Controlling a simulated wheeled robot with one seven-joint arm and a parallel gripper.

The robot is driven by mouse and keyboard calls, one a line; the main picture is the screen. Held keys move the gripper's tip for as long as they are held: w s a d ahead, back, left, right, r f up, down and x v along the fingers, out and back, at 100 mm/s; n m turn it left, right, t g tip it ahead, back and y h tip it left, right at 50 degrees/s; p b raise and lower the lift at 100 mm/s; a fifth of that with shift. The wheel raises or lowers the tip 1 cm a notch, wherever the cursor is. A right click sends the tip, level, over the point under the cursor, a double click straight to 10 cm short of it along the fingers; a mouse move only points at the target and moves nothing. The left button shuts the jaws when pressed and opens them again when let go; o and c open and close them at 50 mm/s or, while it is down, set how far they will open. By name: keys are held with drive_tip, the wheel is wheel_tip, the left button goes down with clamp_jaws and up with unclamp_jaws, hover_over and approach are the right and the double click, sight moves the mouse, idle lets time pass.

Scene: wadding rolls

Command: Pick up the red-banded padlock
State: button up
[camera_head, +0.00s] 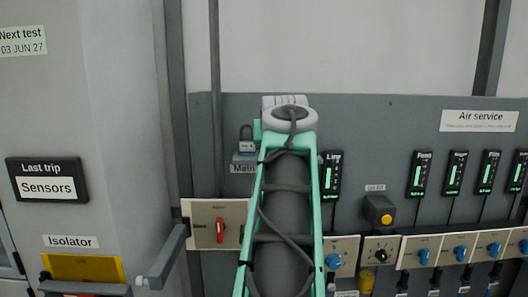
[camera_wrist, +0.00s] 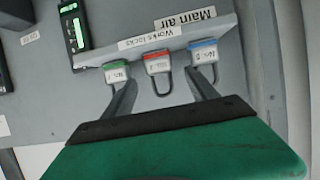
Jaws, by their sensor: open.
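The red-banded padlock (camera_wrist: 157,66), marked No. 2, is the middle of three white padlocks in a row at a grey ledge in the wrist view. Its dark shackle points toward my gripper. My gripper (camera_wrist: 164,82) is open, with one fingertip on each side of the red-banded padlock in the picture; I cannot tell whether they touch anything. The green-banded padlock (camera_wrist: 116,72) is close by the left finger and the blue-banded padlock (camera_wrist: 203,53) by the right finger. In the head view my arm hides the red-banded padlock and the fingers; the blue-banded padlock (camera_head: 247,146) shows.
The ledge (camera_wrist: 146,44) carries a "Works locks" label. A "Main air" label (camera_wrist: 189,19) and a dark gauge (camera_wrist: 73,28) are nearby. In the head view, a red switch (camera_head: 220,230) sits below left, and a grey cabinet (camera_head: 90,130) fills the left side.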

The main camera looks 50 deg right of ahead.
drive_tip(key=p+x, duration=0.2)
drive_tip(key=x, duration=0.5)
drive_tip(key=shift+f, duration=0.2)
drive_tip(key=shift+s+a, duration=0.1)
clamp_jaws()
